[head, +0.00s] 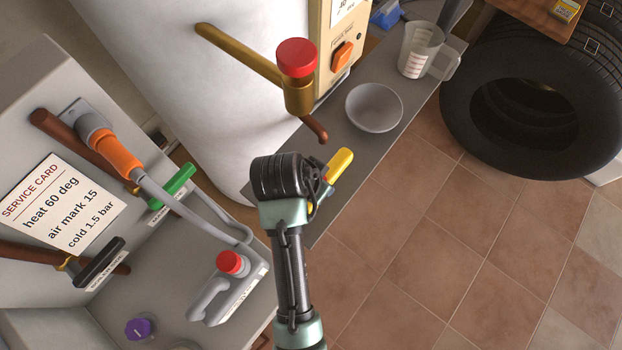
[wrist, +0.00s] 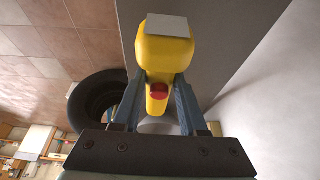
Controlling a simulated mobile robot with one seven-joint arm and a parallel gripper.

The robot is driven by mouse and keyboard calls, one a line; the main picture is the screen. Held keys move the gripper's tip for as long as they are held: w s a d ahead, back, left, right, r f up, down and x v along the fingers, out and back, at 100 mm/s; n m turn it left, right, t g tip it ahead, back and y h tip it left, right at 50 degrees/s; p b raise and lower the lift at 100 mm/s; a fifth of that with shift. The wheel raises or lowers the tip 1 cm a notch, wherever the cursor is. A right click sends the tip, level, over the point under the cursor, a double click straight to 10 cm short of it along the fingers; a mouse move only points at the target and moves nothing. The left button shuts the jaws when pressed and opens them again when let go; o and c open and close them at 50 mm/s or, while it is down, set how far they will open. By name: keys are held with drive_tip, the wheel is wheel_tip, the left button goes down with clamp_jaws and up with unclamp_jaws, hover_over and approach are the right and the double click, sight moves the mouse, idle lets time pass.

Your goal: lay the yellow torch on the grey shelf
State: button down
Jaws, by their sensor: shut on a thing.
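My gripper (head: 322,186) is shut on the yellow torch (head: 340,164), whose one end sticks out past the gripper in the head view. In the wrist view the torch (wrist: 164,52) lies between the two fingers, with a red button and a grey square end facing the camera. The grey shelf (head: 362,138) runs along the foot of the white boiler, and it also shows in the wrist view (wrist: 225,45) behind the torch. The torch is over or near the shelf's floor-side edge; I cannot tell whether it touches. My arm hides part of the shelf.
A grey bowl (head: 374,108) and a clear measuring jug (head: 418,50) stand farther along the shelf. A brass pipe with a red cap (head: 296,58) juts out over it. Black tyres (head: 530,105) stand at right. The tiled floor (head: 430,250) is clear.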

drive_tip(key=shift+w+a, duration=0.65)
drive_tip(key=shift+a, duration=0.15)
drive_tip(key=shift+f, duration=1.75)
drive_tip(key=shift+f, duration=0.1)
drive_tip(key=shift+c, duration=2.2)
unclamp_jaws()
drive_tip(key=p+v, duration=0.1)
drive_tip(key=v, duration=1.1)
drive_tip(key=shift+r, duration=0.2)
drive_tip(key=shift+w, duration=0.1)
